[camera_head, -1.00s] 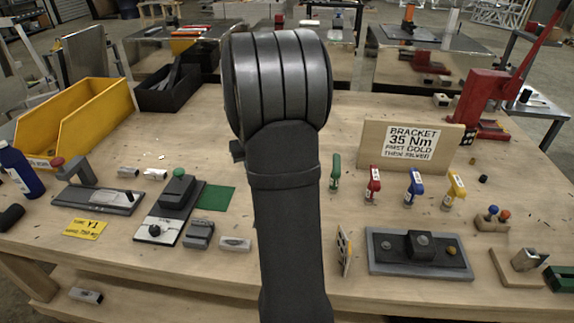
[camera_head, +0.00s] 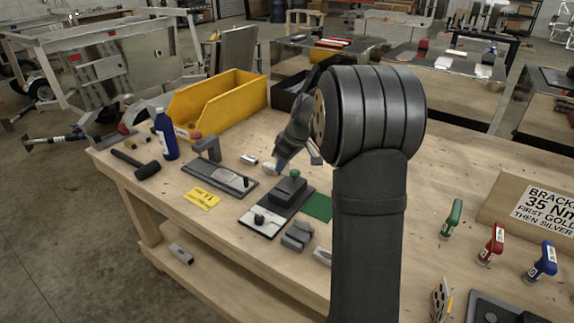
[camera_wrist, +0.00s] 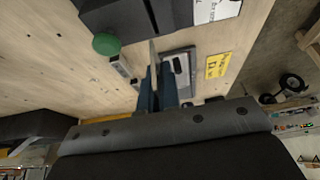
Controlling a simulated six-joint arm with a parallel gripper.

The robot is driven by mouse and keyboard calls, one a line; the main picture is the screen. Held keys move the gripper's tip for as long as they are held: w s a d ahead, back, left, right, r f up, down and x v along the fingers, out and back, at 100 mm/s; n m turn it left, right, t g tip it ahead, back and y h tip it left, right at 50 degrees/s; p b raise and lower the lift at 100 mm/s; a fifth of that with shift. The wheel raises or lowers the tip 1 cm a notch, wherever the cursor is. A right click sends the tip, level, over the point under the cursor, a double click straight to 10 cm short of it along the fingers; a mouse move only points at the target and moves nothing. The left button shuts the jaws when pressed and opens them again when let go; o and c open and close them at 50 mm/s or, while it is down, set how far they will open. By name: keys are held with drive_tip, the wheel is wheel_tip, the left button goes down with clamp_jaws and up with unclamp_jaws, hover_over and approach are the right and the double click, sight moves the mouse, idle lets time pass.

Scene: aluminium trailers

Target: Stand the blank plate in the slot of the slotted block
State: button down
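In the wrist view my gripper (camera_wrist: 157,90) has its blue fingers close together on a thin grey plate, seen nearly edge-on; I take it for the blank plate (camera_wrist: 153,52). In the head view my gripper (camera_head: 277,163) points down at the left part of the bench, partly behind my arm, and the plate is hard to make out. Two small light metal blocks, (camera_head: 250,159) and (camera_head: 270,168), lie by the fingertips; they also show in the wrist view (camera_wrist: 120,66). One may be the slotted block, but I cannot make out a slot.
A grey fixture base (camera_head: 205,174) with a post lies left of my gripper. A black fixture with a green knob (camera_head: 295,173) stands close in front. A yellow bin (camera_head: 225,100) stands behind, a blue bottle (camera_head: 166,137) at left. A yellow tag (camera_head: 201,198) lies nearer.

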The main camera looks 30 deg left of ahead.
drive_tip(key=shift+f, duration=2.9)
drive_tip(key=shift+f, duration=0.9)
drive_tip(key=shift+r, duration=0.15)
drive_tip(key=shift+r, duration=0.45)
drive_tip(key=shift+f, duration=0.55)
idle(0.5)
drive_tip(key=c, duration=1.6)
unclamp_jaws()
